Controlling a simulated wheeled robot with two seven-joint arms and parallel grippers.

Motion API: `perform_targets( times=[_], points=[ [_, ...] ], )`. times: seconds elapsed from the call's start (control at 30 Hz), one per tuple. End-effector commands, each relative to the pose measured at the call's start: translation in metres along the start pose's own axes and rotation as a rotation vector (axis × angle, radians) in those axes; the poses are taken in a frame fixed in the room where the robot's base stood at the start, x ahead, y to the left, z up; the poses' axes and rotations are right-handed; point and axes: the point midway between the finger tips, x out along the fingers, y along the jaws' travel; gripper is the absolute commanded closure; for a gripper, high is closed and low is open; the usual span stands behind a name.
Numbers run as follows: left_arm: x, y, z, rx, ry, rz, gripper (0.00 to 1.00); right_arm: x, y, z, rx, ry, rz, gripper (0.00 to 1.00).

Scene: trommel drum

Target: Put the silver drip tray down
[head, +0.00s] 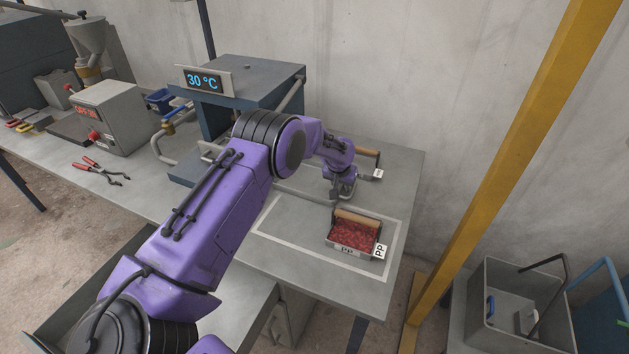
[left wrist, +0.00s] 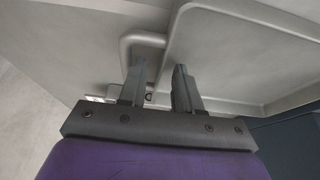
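The silver drip tray (left wrist: 235,50) fills the upper right of the left wrist view as a pale grey metal panel with a raised rim. A rounded loop handle (left wrist: 143,39) sticks out at its left side. My left gripper (left wrist: 160,66) is at this handle, its two fingers apart with a visible gap between them; part of the handle is hidden behind the left finger. In the head view my left gripper (head: 343,190) is low over the grey table, right of the blue machine; my arm hides most of the tray there. My right gripper is not in view.
A metal box of red pellets (head: 352,236) labelled PP sits in a white outline on the table (head: 285,240). A wooden handle (head: 367,153) is behind the gripper. The blue machine (head: 245,90) reads 30 °C. A yellow post (head: 500,170) stands right. Red pliers (head: 98,169) lie left.

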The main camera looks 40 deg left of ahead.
Motion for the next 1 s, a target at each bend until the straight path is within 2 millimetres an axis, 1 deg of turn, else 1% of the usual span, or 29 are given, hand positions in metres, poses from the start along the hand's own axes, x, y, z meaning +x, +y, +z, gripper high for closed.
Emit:
perform_targets(
  times=[0.17, 0.27, 0.3, 1.0],
  points=[
    [0.0005, 0.0003, 0.0000, 0.000, 0.000, 0.001, 0.67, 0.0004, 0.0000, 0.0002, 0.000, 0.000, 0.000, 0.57],
    [0.0004, 0.0004, 0.0000, 0.000, 0.000, 0.000, 0.96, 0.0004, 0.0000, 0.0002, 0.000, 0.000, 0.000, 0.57],
    [0.0004, 0.0003, 0.0000, 0.000, 0.000, 0.000, 1.00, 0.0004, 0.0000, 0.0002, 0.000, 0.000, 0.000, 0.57],
    [0.0004, 0.0000, 0.0004, 0.000, 0.000, 0.000, 1.00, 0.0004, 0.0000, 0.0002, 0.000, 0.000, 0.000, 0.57]
  ],
)
